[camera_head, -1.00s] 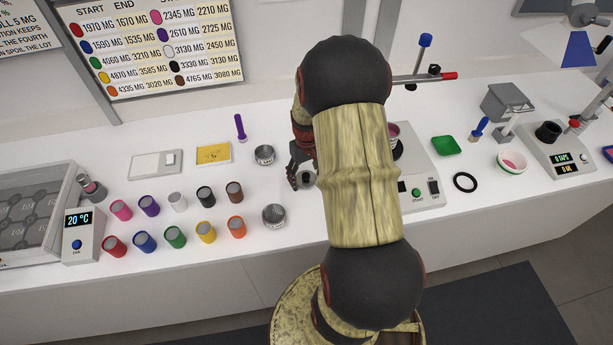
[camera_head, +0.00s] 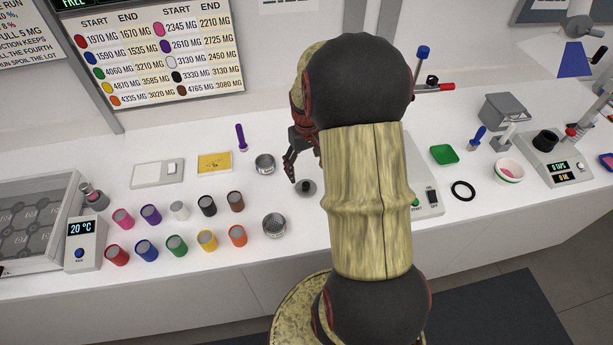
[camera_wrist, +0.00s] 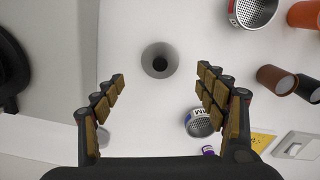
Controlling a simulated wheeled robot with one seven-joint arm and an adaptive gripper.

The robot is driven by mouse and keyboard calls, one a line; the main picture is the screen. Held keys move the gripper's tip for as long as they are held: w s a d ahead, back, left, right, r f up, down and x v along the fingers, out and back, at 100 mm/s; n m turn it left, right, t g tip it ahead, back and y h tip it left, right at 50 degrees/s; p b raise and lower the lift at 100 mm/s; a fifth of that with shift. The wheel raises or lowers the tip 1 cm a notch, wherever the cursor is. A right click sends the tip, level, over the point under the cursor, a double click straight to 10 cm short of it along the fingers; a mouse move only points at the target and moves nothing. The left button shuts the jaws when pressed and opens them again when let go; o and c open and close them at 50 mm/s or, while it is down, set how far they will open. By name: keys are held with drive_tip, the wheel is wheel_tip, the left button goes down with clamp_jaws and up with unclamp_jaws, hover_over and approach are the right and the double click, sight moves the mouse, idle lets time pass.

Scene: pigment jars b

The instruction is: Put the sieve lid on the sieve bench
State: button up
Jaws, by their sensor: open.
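The sieve lid, a grey disc with a black knob (camera_head: 306,188), lies flat on the white bench (camera_head: 330,235), apart from both sieves. In the wrist view the lid (camera_wrist: 160,61) shows between and beyond my fingertips. My gripper (camera_head: 296,172) is open and empty above and just behind the lid; it also shows in the wrist view (camera_wrist: 161,78). One metal mesh sieve (camera_head: 264,165) stands left of my gripper, and another (camera_head: 274,225) stands nearer the front edge. No separate sieve bench can be told from the white worktop.
Several colored jars (camera_head: 178,246) stand in two rows at left. A purple-handled tool (camera_head: 241,137) and a yellow card (camera_head: 215,162) lie behind them. A machine with a green button (camera_head: 424,190) is partly hidden by my arm. A black ring (camera_head: 463,191) lies at right.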

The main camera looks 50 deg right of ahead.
drive_tip(key=w+a+r+n+t+h, duration=0.1)
drive_tip(key=w+a+r+n+t, duration=0.1)
drive_tip(key=a+r, duration=1.3)
drive_tip(key=s+a+r+n+t, duration=0.1)
drive_tip(key=s+a+r, duration=0.2)
drive_tip(key=a, duration=0.2)
drive_tip(key=s+a+r+n+t, duration=0.1)
drive_tip(key=s+a+r, duration=0.2)
drive_tip(key=a, duration=0.3)
drive_tip(key=s+a+r+n+t+y, duration=0.1)
drive_tip(key=s+a+r, duration=0.1)
drive_tip(key=s+a, duration=0.2)
drive_tip(key=shift+a+r+t, duration=0.3)
drive_tip(key=shift+a+r, duration=0.1)
drive_tip(key=shift+a, duration=0.35)
drive_tip(key=shift+f, duration=0.1)
wheel_tip(320, 180, down, 5)
drive_tip(key=b, duration=0.5)
drive_tip(key=shift+w, duration=0.1)
drive_tip(key=shift+c, duration=0.7)
